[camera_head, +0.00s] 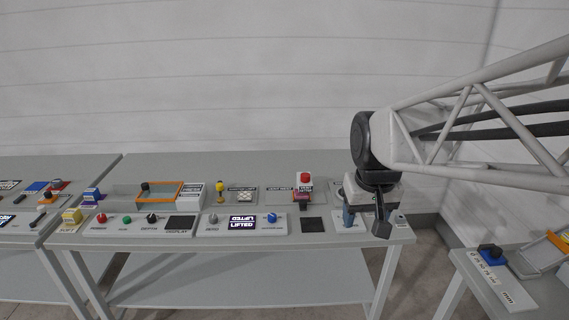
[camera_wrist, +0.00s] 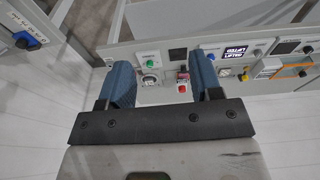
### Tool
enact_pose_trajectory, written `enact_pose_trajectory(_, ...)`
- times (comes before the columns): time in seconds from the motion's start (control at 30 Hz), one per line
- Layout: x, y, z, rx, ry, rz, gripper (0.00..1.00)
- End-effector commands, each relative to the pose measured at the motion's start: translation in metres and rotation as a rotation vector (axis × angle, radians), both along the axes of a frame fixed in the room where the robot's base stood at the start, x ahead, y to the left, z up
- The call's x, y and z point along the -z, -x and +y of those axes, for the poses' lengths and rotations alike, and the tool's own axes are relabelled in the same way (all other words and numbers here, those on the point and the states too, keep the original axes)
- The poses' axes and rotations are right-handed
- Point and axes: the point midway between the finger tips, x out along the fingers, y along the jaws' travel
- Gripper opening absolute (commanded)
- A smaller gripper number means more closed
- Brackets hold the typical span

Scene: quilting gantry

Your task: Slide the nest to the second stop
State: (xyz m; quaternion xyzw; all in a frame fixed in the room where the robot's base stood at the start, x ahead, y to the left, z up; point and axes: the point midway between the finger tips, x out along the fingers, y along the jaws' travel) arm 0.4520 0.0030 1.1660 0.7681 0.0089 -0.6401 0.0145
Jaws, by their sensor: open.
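No part is legibly marked as the nest. A blue slider block with a dark knob (camera_head: 490,252) sits near the far end of a white strip with printed marks (camera_head: 517,296) on the right-hand table; the block also shows at the left of the wrist view (camera_wrist: 27,41). A black knob (camera_head: 145,187) stands at an orange-edged frame on the main bench. I cannot tell which of these is the nest. My gripper (camera_head: 349,216) is above the right end of the main bench, away from both. In the wrist view its blue fingers (camera_wrist: 160,62) are apart, with nothing held between them.
The main bench (camera_head: 290,165) carries several buttons, knobs and a red button (camera_head: 304,179). A lit display reads "LIFTED" (camera_head: 241,225). An orange-edged slanted frame (camera_head: 545,250) stands beside the strip. A floor gap separates the main bench from the right-hand table.

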Motion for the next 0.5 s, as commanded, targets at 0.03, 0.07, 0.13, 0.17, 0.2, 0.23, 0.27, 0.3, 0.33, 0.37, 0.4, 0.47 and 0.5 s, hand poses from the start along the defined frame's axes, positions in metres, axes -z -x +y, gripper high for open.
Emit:
enact_pose_trajectory(0.03,0.0,-0.013,0.001,-0.004,0.0,0.006,0.59)
enact_pose_trajectory(0.07,0.0,-0.019,0.001,-0.006,0.0,0.008,0.59)
enact_pose_trajectory(0.13,0.0,-0.035,0.002,-0.012,0.001,0.014,0.59)
enact_pose_trajectory(0.17,0.001,-0.042,0.003,-0.015,0.001,0.017,0.59)
enact_pose_trajectory(0.2,0.001,-0.051,0.003,-0.018,0.002,0.019,0.59)
enact_pose_trajectory(0.23,0.001,-0.058,0.004,-0.021,0.002,0.022,0.59)
enact_pose_trajectory(0.27,0.002,-0.065,0.004,-0.023,0.002,0.025,0.59)
enact_pose_trajectory(0.3,0.002,-0.074,0.005,-0.027,0.003,0.027,0.59)
enact_pose_trajectory(0.33,0.003,-0.082,0.006,-0.029,0.002,0.03,0.59)
enact_pose_trajectory(0.37,0.004,-0.088,0.006,-0.032,0.003,0.032,0.59)
enact_pose_trajectory(0.4,0.006,-0.098,0.007,-0.035,0.004,0.036,0.59)
enact_pose_trajectory(0.47,0.008,-0.111,0.008,-0.04,0.004,0.04,0.59)
enact_pose_trajectory(0.5,0.009,-0.121,0.009,-0.043,0.004,0.043,0.59)
